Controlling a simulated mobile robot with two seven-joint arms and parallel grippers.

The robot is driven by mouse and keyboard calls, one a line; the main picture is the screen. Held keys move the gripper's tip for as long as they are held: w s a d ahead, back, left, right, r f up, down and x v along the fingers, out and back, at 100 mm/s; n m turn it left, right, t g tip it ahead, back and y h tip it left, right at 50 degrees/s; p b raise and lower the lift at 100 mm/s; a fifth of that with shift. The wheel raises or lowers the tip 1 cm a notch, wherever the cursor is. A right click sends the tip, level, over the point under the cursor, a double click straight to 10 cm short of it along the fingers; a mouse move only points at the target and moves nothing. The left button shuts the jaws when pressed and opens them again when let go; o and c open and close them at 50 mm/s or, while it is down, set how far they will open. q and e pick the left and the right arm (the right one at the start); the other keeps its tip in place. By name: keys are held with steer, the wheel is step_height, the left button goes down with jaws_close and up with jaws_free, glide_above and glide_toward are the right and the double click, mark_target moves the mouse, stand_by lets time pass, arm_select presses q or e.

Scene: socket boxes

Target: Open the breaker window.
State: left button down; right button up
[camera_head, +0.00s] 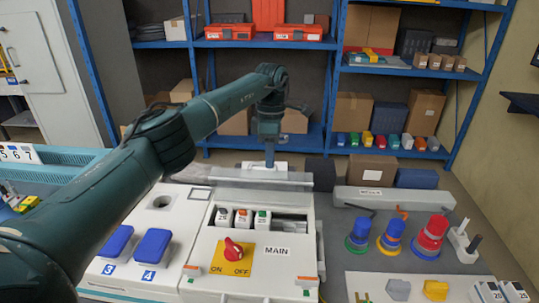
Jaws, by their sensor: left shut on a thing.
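The white breaker box labelled MAIN (278,251) stands on the table in front of me. Its breaker window (235,183), a greyish see-through panel, is raised along the back edge of the box. The breakers (243,217) in the recess below show uncovered. My left gripper (269,163) reaches down from above at the window's far edge and is shut on the window's white handle part (283,166). Its fingertips are small and partly hidden. A red rotary switch (233,249) sits on a yellow ON/OFF plate at the front. My right gripper is not in view.
A white box with blue covers (152,247) stands left of the breaker box, partly under my left arm. Blue shelves stand beyond.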

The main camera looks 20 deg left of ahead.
arm_select(q)
steer(key=shift+w+d+f+g, duration=0.15)
steer(key=shift+w+f+g, duration=0.15)
steer(key=shift+f, duration=0.1)
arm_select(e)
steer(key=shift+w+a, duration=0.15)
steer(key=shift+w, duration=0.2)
arm_select(q)
steer(key=c, duration=1.5)
jaws_free()
steer(key=shift+r, duration=0.2)
steer(key=p+v, duration=0.1)
steer(key=v, duration=0.2)
steer(key=s+v, duration=0.1)
steer(key=v, duration=0.2)
steer(key=s+p+v, duration=0.1)
steer(key=v, duration=0.2)
steer(key=shift+r+p, duration=0.3)
steer(key=shift+r, duration=0.15)
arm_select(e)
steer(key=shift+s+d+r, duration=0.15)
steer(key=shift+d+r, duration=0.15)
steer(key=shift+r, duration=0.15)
